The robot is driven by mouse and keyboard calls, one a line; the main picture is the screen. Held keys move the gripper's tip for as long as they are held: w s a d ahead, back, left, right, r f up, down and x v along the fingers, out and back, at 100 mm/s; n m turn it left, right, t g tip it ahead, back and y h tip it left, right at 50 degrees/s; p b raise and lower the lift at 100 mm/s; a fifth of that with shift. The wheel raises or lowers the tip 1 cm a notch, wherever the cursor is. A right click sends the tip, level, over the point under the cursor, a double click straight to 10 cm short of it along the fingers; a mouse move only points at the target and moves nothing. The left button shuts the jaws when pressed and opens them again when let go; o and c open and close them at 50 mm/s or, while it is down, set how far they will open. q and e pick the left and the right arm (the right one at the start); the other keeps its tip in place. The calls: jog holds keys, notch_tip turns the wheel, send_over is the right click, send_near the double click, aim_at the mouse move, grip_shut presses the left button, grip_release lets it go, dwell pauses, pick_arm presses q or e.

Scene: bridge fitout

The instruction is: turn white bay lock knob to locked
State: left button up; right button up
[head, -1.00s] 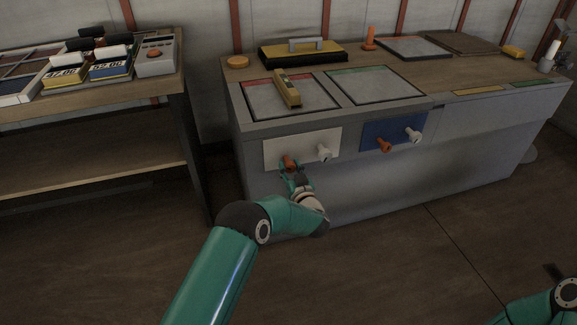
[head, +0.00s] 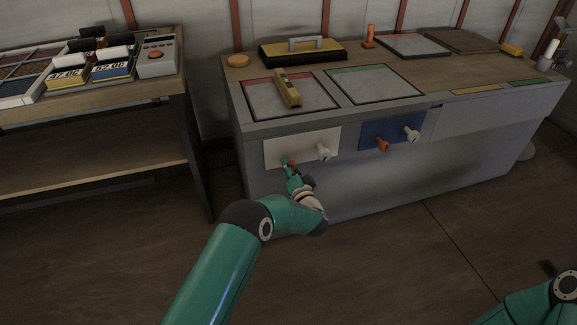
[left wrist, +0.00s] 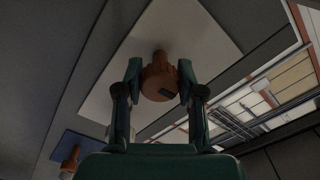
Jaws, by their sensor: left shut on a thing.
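The white bay panel (head: 272,151) is on the front of the grey bench. It carries an orange knob (head: 292,162) at left and a white knob (head: 323,152) at right. My left gripper (head: 287,161) is at the orange knob and partly covers it in the head view. In the left wrist view the orange knob (left wrist: 159,84) sits between the two green fingers, against the white panel (left wrist: 190,35). The gripper is shut on it. A small dark mark shows on the knob's face. My right gripper is out of view.
A blue panel (head: 375,132) with its own orange knob (head: 382,145) and white knob (head: 411,134) is to the right. A yellow level (head: 287,88) lies on the bench top. A side table (head: 150,91) stands at left. The floor in front is clear.

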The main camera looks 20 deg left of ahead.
pick_arm(q)
jog(key=shift+s+f+m, duration=0.1)
jog(key=shift+f+m, duration=0.2)
jog(key=shift+m, duration=0.2)
jog(key=o, duration=1.1)
jog(key=shift+o, duration=0.3)
jog(key=shift+r, duration=0.2)
jog(key=v, duration=1.2)
jog(key=shift+f, duration=0.1)
